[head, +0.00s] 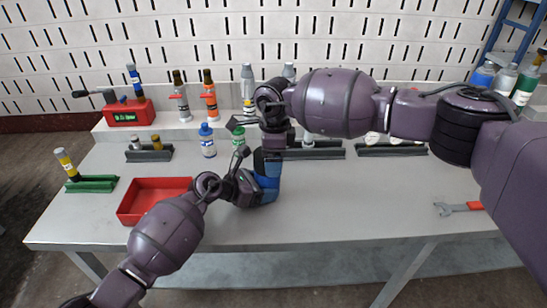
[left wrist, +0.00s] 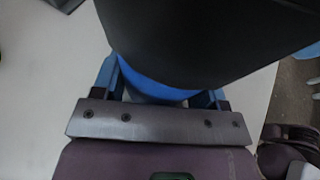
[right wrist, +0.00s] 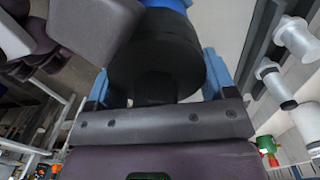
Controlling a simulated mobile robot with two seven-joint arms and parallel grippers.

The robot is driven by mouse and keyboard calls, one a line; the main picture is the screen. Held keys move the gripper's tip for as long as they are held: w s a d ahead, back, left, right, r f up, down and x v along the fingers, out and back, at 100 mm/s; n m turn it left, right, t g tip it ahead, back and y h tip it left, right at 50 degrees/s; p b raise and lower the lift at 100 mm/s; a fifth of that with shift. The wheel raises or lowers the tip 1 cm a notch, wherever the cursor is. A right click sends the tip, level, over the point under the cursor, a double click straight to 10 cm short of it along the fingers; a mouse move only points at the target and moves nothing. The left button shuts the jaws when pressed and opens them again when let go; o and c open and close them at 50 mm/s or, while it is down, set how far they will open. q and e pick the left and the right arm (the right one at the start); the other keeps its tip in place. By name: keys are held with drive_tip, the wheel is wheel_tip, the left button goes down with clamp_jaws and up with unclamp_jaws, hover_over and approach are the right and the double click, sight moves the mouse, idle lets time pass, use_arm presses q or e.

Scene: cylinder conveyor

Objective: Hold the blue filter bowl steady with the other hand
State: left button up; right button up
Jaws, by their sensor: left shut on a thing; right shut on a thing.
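The blue filter bowl (head: 269,183) is held above the grey table, near its middle, under a black cylindrical part. My left gripper (head: 258,190) reaches in from the left and is shut on the bowl. In the left wrist view the blue bowl (left wrist: 150,88) lies between the fingers, and the black part (left wrist: 200,35) covers much of it. My right gripper (head: 270,154) is directly above, pointing down, shut on the black part. The right wrist view shows this black part (right wrist: 155,62) between the fingers, with blue (right wrist: 168,4) beyond it. The fingertip contacts are mostly hidden.
An empty red tray (head: 124,212) lies left of my left gripper. A green stand (head: 92,186) with a yellow-labelled cylinder is farther left. Bottles, including a blue one (head: 207,143), and dark racks stand behind.

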drive_tip(key=n, duration=0.5)
drive_tip(key=shift+w+a, duration=0.15)
drive_tip(key=shift+w, duration=0.1)
drive_tip(key=shift+n, duration=0.4)
drive_tip(key=n, duration=0.5)
drive_tip(key=shift+w+a+n, duration=0.25)
drive_tip(key=shift+a+n, duration=0.05)
drive_tip(key=o, duration=1)
drive_tip(key=shift+d, duration=0.1)
